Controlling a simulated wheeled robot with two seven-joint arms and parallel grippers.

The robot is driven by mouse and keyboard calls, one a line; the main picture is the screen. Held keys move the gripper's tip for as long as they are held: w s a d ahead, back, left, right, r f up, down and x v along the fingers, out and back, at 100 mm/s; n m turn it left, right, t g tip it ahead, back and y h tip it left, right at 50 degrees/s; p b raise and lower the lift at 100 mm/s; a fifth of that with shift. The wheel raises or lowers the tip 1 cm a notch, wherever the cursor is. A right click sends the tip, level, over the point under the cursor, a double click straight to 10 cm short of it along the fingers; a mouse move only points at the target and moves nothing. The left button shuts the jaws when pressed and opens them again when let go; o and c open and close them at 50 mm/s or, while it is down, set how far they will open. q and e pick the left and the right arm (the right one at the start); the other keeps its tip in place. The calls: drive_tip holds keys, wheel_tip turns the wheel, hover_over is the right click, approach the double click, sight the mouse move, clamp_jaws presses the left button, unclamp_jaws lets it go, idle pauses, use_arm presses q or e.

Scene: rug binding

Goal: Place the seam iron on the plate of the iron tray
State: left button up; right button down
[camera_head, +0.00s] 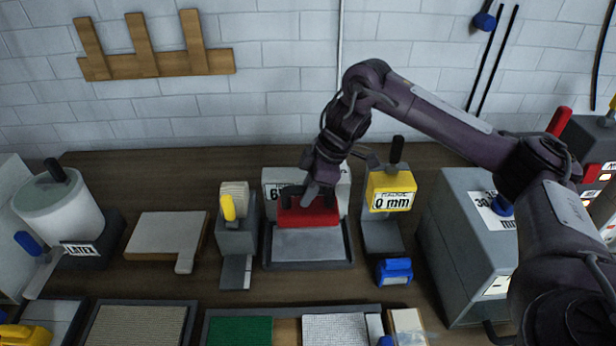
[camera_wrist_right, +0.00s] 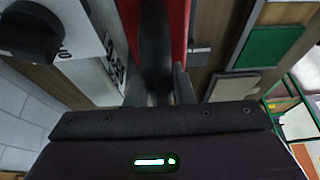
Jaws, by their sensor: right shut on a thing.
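The seam iron is a red block with a black handle (camera_head: 308,213). It is at the back part of the iron tray (camera_head: 308,265), a dark-rimmed tray with a grey plate (camera_head: 308,243). My right gripper (camera_head: 314,190) comes down from above and is shut on the iron's black handle. In the right wrist view the dark handle (camera_wrist_right: 155,50) stands between the fingers, with the red body (camera_wrist_right: 182,20) beyond. I cannot tell whether the iron's underside touches the plate. The front of the plate is bare. My left gripper is not in view.
A pale box with a display (camera_head: 272,180) stands behind the tray. A grey device with a yellow lever (camera_head: 236,235) is left, and a yellow "0 mm" gauge (camera_head: 391,190) is right. A blue block (camera_head: 394,271) lies front right. Sample panels (camera_head: 240,330) line the front.

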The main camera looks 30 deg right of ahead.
sight(310, 206)
wheel_tip(310, 206, down, 3)
drive_tip(key=shift+r+b, duration=0.1)
drive_tip(key=shift+b, duration=0.2)
drive_tip(key=shift+f+b, duration=0.3)
drive_tip(key=shift+f, duration=1.05)
drive_tip(key=shift+f+p, duration=0.35)
drive_tip(key=shift+f, duration=0.6)
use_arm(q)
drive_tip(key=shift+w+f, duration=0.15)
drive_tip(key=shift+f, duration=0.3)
use_arm(e)
drive_tip(key=c, duration=1.3)
unclamp_jaws()
drive_tip(key=shift+s+f, duration=0.1)
drive_tip(key=shift+s, duration=0.05)
drive_tip(key=shift+o, duration=0.2)
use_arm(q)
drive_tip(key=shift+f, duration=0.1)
